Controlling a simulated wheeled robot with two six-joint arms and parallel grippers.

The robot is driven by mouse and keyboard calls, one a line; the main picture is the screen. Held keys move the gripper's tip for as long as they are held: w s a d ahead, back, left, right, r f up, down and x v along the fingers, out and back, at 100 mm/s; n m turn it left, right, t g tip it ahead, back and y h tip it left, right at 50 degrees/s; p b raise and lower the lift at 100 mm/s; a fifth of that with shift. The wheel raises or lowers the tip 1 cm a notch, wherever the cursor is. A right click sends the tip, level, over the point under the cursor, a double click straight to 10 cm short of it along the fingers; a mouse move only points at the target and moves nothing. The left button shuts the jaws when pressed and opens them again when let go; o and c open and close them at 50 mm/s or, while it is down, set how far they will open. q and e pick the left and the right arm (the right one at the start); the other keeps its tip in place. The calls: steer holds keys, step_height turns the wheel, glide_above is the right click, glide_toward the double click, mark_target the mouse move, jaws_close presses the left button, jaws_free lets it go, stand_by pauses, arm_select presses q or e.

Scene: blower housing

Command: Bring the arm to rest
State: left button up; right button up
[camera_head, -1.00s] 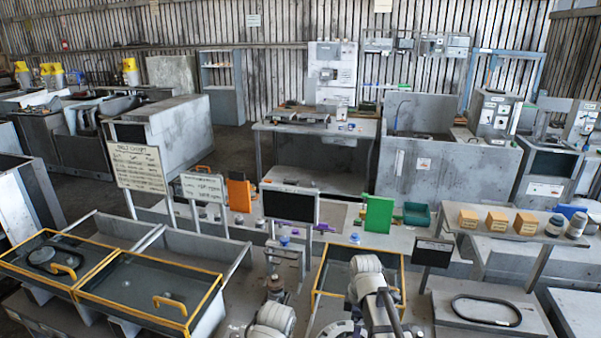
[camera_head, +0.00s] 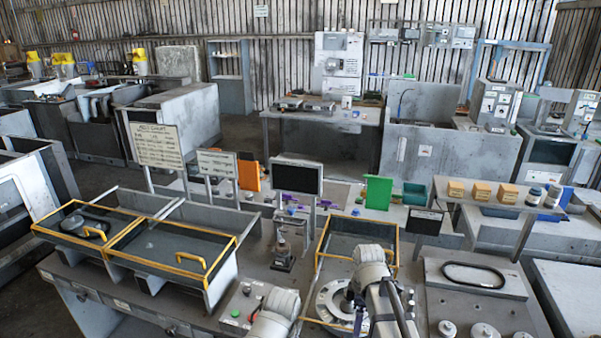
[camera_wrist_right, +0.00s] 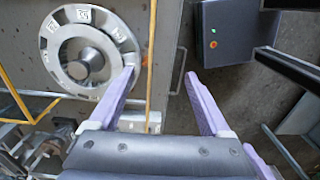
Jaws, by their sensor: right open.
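My right arm (camera_head: 371,273) reaches in at the lower middle of the head view, over the bench beside a round grey labelled disc (camera_head: 328,300). In the right wrist view my right gripper (camera_wrist_right: 161,73) has its two purple fingers wide apart with nothing between them. The same disc with a central knob (camera_wrist_right: 88,62) lies under and left of the left finger; I cannot tell whether they touch. A pale link of my left arm (camera_head: 272,312) shows at the bottom of the head view; its gripper is out of frame.
Yellow-rimmed trays (camera_head: 172,250) stand at left. A black ring (camera_head: 474,275) lies on a grey block at right. A small monitor (camera_head: 297,177) and a green panel (camera_head: 378,192) stand behind. A dark box (camera_wrist_right: 225,32) is at the right wrist view's top right.

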arm_select(q)
step_height(320, 180, down, 9)
steer(key=b, duration=0.8)
steer(key=shift+w+r, duration=0.15)
steer(key=shift+w, duration=0.15)
arm_select(e)
steer(key=s+a+f+m, duration=0.4)
steer(key=s+a+m, duration=0.1)
steer(key=s, duration=0.1)
steer(key=s+a+f+m+h, duration=0.1)
steer(key=s+a+f+m, duration=0.3)
steer(key=s+a+m, duration=0.1)
steer(key=shift+s+f+m, duration=0.3)
steer(key=shift+s+m, duration=0.2)
steer(key=shift+s, duration=0.65)
